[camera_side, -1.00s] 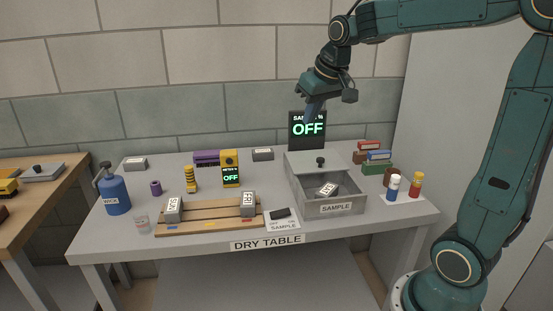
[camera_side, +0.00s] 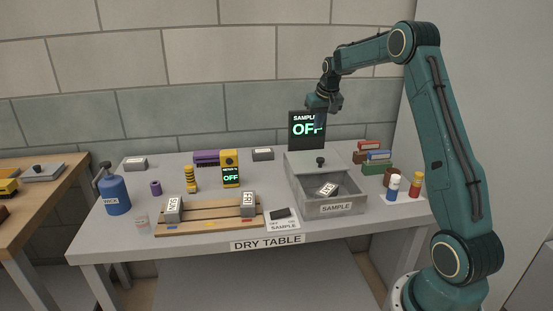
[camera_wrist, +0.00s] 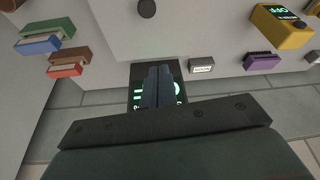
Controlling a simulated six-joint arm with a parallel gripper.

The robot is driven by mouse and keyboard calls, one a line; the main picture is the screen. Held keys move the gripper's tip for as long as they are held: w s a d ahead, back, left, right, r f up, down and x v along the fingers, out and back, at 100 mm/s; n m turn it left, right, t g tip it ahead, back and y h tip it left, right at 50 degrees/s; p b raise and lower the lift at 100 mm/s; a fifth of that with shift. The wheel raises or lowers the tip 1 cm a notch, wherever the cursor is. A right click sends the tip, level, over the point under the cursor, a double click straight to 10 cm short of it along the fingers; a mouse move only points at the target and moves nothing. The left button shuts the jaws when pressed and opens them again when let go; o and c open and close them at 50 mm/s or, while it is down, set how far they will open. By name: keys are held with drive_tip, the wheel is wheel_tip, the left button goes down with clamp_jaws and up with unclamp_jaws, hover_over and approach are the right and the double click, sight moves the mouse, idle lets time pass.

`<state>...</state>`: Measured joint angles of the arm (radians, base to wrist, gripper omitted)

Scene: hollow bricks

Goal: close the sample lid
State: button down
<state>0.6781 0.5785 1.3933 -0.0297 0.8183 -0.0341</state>
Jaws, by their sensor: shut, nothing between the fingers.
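The sample box is a grey open-topped case (camera_side: 335,209) labelled SAMPLE at the right of the table in the side view. Its flat grey lid (camera_side: 302,163) covers the rear part, with a dark knob (camera_side: 320,161) on top. The front part is open and a small labelled brick (camera_side: 327,189) lies tilted inside. My gripper (camera_side: 319,124) is shut and empty, above and behind the lid, in front of the dark SAMPLE OFF display (camera_side: 298,141). In the wrist view my closed fingers (camera_wrist: 158,78) cover part of the display, and the knob (camera_wrist: 147,8) shows at the top edge.
A wooden rack (camera_side: 208,218) holding two bricks stands left of the box. A SAMPLE switch plate (camera_side: 284,226) lies between them. Small coloured blocks (camera_side: 377,155) and bottles (camera_side: 392,187) stand to the right. A yellow meter (camera_side: 230,169) reads OFF.

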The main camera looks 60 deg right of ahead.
drive_tip(key=shift+d+f, duration=0.3)
drive_tip(key=shift+d, duration=0.15)
drive_tip(key=shift+f, duration=0.15)
hover_over(317, 164)
drive_tip(key=w+d, duration=0.2)
drive_tip(key=w, duration=0.1)
drive_tip(key=f, duration=0.9)
drive_tip(key=shift+d+f, duration=0.1)
drive_tip(key=shift+d, duration=0.1)
drive_tip(key=shift+s+a+f, duration=0.1)
drive_tip(key=shift+s+a, duration=0.5)
drive_tip(key=shift+s, duration=0.2)
drive_tip(key=shift+s+a+f, duration=0.1)
drive_tip(key=shift+s+a, duration=0.45)
drive_tip(key=shift+s, duration=0.25)
drive_tip(key=shift+a, duration=0.1)
